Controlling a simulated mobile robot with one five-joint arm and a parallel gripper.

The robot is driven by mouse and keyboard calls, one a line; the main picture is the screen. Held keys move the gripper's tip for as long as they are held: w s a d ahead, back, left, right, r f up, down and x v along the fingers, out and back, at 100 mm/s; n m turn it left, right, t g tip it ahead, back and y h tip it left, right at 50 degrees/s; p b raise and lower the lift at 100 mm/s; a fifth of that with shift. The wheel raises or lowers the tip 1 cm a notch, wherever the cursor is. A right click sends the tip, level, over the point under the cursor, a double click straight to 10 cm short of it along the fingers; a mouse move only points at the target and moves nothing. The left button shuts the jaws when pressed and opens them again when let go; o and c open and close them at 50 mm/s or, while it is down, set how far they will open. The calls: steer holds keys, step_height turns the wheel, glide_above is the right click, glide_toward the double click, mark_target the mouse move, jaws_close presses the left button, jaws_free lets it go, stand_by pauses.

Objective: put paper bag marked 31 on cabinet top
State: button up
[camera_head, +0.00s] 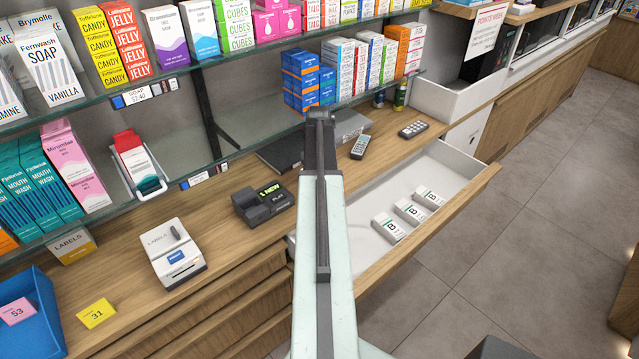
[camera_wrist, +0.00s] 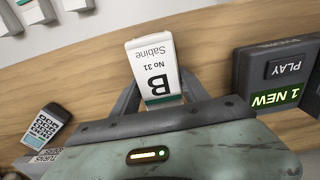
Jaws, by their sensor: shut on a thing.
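A white paper bag (camera_wrist: 155,60) with a green band reads "No 31", "Sabine" and a large B, upside down in the wrist view. My gripper (camera_wrist: 158,88) is shut on it, a finger at each side. Wood of the cabinet top (camera_wrist: 85,68) shows behind it; I cannot tell whether the bag touches it. In the head view the cabinet top (camera_head: 118,283) runs under the shelves, and my arm hides the gripper and bag. A yellow card marked 31 (camera_head: 96,313) lies on it at the left.
An open white drawer (camera_head: 345,240) holds several similar bags (camera_head: 409,211) at the right. An answering machine (camera_head: 263,206) and label printer (camera_head: 174,255) stand left of my arm. A phone (camera_head: 360,146), blue tray (camera_head: 35,325) and glass shelf (camera_head: 255,125) are close by.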

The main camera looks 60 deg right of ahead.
steer(key=o, duration=1.5)
step_height(320, 180, up, 12)
steer(key=p, duration=1.2)
steer(key=shift+r, duration=0.15)
